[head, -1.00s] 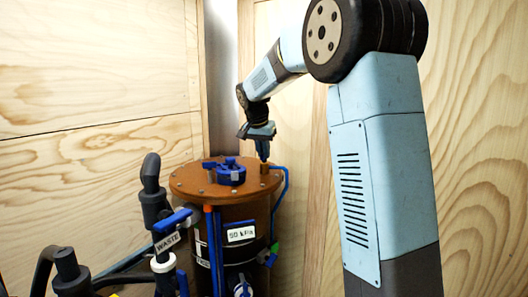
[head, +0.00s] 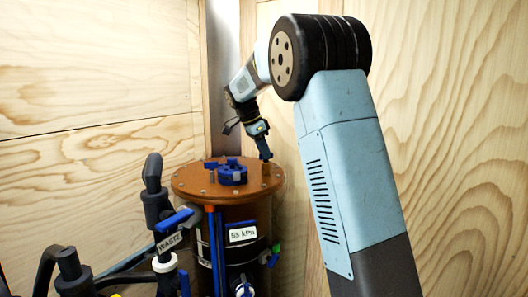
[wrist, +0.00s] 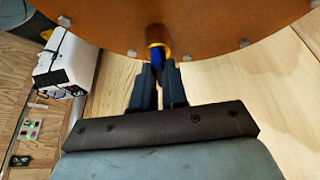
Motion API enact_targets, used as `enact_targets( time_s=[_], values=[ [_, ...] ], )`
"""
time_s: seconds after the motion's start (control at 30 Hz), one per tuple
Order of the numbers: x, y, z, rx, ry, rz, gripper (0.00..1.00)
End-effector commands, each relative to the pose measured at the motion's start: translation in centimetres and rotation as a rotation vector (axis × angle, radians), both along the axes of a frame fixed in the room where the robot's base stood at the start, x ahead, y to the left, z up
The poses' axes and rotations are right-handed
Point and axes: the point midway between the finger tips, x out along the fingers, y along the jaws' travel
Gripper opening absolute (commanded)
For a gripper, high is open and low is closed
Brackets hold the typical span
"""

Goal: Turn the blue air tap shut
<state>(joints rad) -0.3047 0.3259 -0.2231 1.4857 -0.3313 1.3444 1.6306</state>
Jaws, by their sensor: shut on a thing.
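A brass fitting (head: 266,168) stands near the right edge of the drum's brown lid (head: 200,187). In the wrist view the fitting (wrist: 156,36) has the blue air tap's handle (wrist: 157,57) below it. My gripper (wrist: 158,76) is shut on this blue handle, one finger on each side, and hides most of it. In the head view my gripper (head: 265,156) comes down at a slant from the upper left to the fitting. The handle's exact angle cannot be told.
A blue clamp-like part (head: 230,173) sits on the lid's middle. Dark pipes with a blue-handled WASTE valve (head: 172,220) stand at the left front. The drum carries a 53 kPa label (head: 243,235). Plywood walls stand behind. A white box (wrist: 66,62) shows in the wrist view.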

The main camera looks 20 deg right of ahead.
Motion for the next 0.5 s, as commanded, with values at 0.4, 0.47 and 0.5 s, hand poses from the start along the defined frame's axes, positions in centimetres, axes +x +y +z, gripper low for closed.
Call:
enact_targets(
  time_s=[0.4,0.47,0.5],
  values=[
    [0.18,0.25,0.09,0.002,-0.005,-0.069,0.0],
    [0.18,0.24,0.09,0.002,-0.005,-0.07,0.0],
    [0.18,0.25,0.1,0.002,-0.005,-0.07,0.0]
  ],
)
